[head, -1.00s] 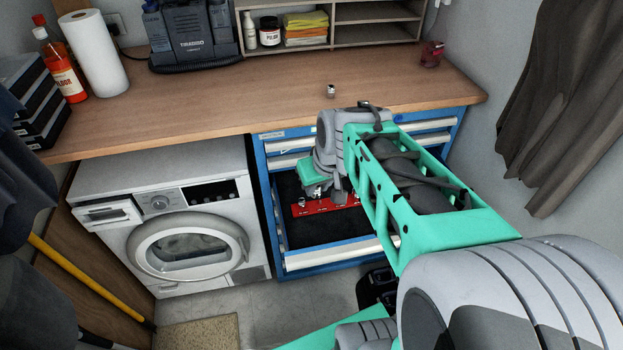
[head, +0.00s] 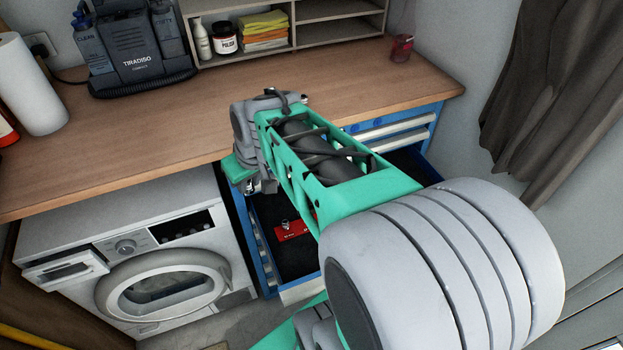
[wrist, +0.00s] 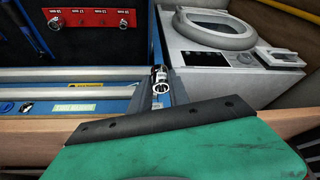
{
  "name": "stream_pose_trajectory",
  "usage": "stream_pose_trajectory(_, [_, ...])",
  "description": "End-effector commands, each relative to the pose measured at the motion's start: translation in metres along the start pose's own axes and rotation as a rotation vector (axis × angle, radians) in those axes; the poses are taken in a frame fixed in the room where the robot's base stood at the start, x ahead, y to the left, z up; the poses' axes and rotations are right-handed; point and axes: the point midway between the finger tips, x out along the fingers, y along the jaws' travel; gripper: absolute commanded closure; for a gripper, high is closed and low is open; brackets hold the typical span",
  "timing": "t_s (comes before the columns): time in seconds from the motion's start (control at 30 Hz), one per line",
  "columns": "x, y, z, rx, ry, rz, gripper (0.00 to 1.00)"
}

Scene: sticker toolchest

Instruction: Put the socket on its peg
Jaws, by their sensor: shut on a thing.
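A chrome socket (wrist: 160,88) is held at the tip of my gripper (wrist: 160,98) in the wrist view, its open round end toward the camera. In the head view my gripper (head: 264,186) hangs near the bench's front edge, above the left side of the open drawer. The red peg rail (wrist: 92,18) lies on the dark drawer floor, apart from the held socket. It also shows in the head view (head: 293,232), partly hidden by my arm. A chrome piece (wrist: 55,23) stands at one end of the rail.
A small chrome piece (head: 304,98) sits on the wooden bench (head: 200,120), beside my wrist in the picture. The washing machine (head: 140,265) stands left of the blue drawer cabinet (head: 262,250). The drawer front (head: 300,290) stands out from the cabinet.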

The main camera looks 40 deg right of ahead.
Motion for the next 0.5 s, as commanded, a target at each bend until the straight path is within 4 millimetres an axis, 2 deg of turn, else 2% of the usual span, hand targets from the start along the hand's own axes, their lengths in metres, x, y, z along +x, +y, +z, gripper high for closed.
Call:
stream_pose_trajectory(0.03, [0.017, 0.004, 0.003, -0.004, 0.000, -0.002, 1.00])
stream_pose_trajectory(0.17, [0.053, 0.029, 0.003, -0.039, 0.000, -0.015, 1.00])
stream_pose_trajectory(0.27, [0.079, 0.063, 0.008, -0.080, 0.001, -0.030, 1.00])
stream_pose_trajectory(0.37, [0.101, 0.100, 0.022, -0.131, -0.001, -0.052, 1.00])
stream_pose_trajectory(0.5, [0.124, 0.152, 0.056, -0.207, -0.003, -0.083, 1.00])
